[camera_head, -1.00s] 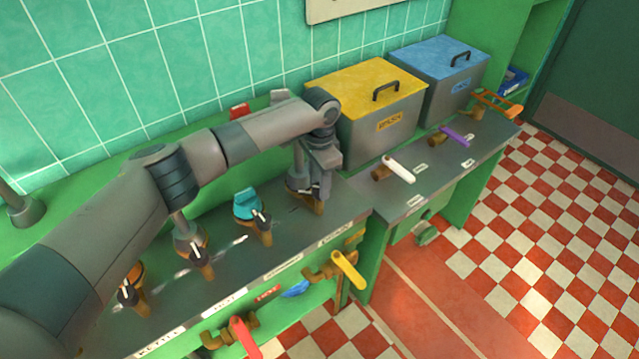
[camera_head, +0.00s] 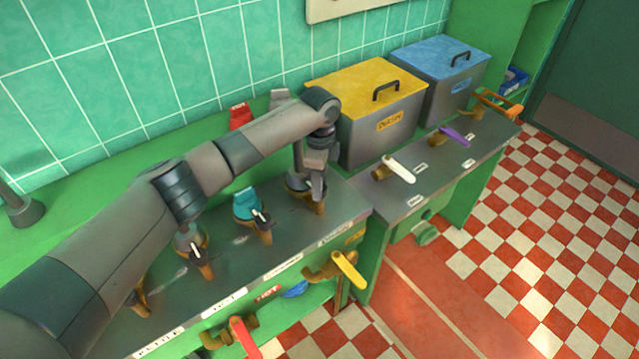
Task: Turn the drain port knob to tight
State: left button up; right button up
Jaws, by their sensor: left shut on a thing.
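My left gripper (camera_head: 310,184) reaches down over the last knob (camera_head: 318,208) at the right end of the row on the grey counter. It is shut on this knob. The gripper hides most of it; a grey part of its base and a brown pointed tip towards the front edge show. I cannot read its label well enough to confirm that it is the drain port knob, nor see a tight mark. My right gripper is not in view.
A teal knob (camera_head: 248,205) and a grey knob (camera_head: 199,255) stand to the left in the row. Yellow (camera_head: 350,272) and red (camera_head: 243,338) valve levers jut from the counter front. Yellow-lidded (camera_head: 367,110) and blue-lidded (camera_head: 440,82) boxes stand at right behind.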

pick_arm(q)
jog(key=shift+r, duration=0.1)
dwell(0.4)
jog(key=o, duration=1)
jog(key=shift+o, duration=0.2)
notch_tip(320, 180, up, 17)
jog(key=b, duration=0.4)
jog(key=shift+r+b, duration=0.15)
jog(key=shift+b, duration=0.15)
jog(key=shift+s, duration=0.1)
